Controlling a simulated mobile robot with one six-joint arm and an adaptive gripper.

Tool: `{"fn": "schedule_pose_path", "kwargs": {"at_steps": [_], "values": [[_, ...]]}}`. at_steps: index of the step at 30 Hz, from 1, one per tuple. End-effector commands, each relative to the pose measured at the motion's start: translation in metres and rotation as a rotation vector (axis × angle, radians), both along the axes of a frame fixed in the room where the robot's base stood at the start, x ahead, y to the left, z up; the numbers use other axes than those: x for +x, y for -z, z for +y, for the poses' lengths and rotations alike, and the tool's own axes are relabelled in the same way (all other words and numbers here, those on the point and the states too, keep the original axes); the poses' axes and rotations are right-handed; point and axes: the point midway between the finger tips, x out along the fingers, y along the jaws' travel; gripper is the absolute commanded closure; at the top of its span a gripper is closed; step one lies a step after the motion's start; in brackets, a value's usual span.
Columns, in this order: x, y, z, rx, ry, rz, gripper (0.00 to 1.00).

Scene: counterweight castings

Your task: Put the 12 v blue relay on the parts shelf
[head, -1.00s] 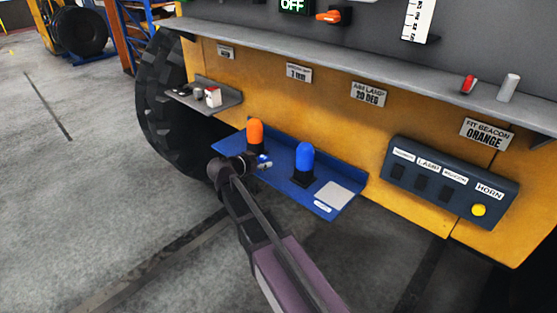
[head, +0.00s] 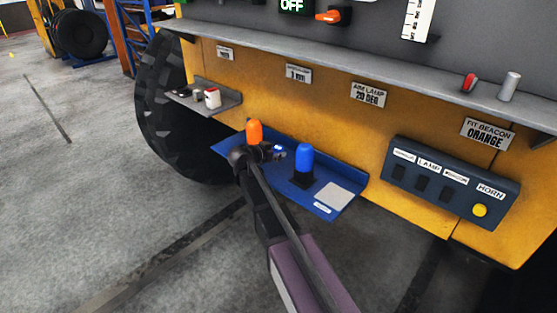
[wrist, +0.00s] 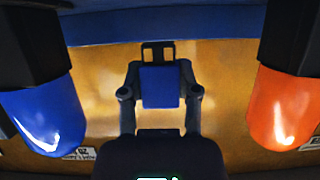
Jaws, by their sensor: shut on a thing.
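My gripper (wrist: 160,92) is shut on a small blue block, the blue relay (wrist: 160,86), which sits between its two fingers. In the head view the relay (head: 279,149) is a small blue spot above the blue shelf (head: 336,203), between an orange beacon (head: 254,132) and a blue beacon (head: 304,158). The wrist view shows the blue beacon (wrist: 45,115) at left and the orange beacon (wrist: 283,105) at right, both apart from the relay. Any print on the relay is unreadable. I cannot tell which shelf is labelled for parts.
A small grey shelf (head: 228,103) at left holds a red-and-white item (head: 212,98) and small dark pieces. A dark control box (head: 440,183) with a yellow button is at right. A long grey ledge (head: 330,61) runs above. A light plate (head: 334,194) lies on the blue shelf.

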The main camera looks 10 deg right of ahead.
Motion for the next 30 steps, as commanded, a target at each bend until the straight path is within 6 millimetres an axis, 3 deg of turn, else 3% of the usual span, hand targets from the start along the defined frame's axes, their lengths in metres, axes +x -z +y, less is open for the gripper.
{"fn": "schedule_pose_path", "kwargs": {"at_steps": [5,16,30], "values": [[0.011,0.002,-0.01,0.0,0.001,0.0,1.0],[0.008,0.034,-0.008,0.0,-0.001,0.0,1.0],[0.008,0.036,-0.007,0.0,-0.001,0.0,1.0]]}}
